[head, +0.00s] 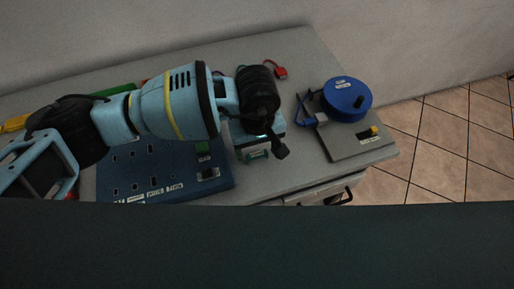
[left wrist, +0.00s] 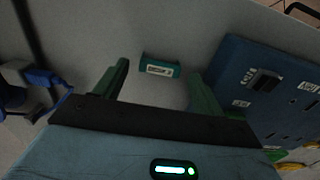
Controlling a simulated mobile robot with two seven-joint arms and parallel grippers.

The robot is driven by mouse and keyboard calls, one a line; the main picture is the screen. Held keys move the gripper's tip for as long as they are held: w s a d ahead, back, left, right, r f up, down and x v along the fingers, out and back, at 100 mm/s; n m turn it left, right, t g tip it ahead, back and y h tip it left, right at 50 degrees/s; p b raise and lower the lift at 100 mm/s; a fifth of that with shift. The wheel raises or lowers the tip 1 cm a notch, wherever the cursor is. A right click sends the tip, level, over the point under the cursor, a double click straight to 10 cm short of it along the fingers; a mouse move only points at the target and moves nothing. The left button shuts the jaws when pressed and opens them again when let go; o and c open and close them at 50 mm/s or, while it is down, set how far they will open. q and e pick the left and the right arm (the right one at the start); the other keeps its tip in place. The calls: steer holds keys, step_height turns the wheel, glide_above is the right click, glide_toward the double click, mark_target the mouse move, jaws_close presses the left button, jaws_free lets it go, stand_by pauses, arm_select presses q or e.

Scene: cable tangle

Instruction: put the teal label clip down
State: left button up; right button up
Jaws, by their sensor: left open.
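The teal label clip (left wrist: 159,68) lies on the grey tabletop in the left wrist view, with a white label on its near side. My left gripper (left wrist: 160,72) is open, with one green finger to each side of the clip and a gap on both sides. In the head view my left gripper (head: 259,150) points down at the table, just right of the blue socket panel. Its own hand hides much of the spot below it there. My right gripper is not in view.
The blue socket panel (head: 150,178) has several sockets and labels and lies left of the gripper. A blue reel (head: 347,98) sits on a grey base (head: 362,146) at right. A red plug (head: 280,70) lies at the back. The table's front edge and a drawer handle (head: 335,199) are close.

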mark_target(257, 154)
arm_select(q)
step_height(257, 154, up, 11)
stand_by(0.4)
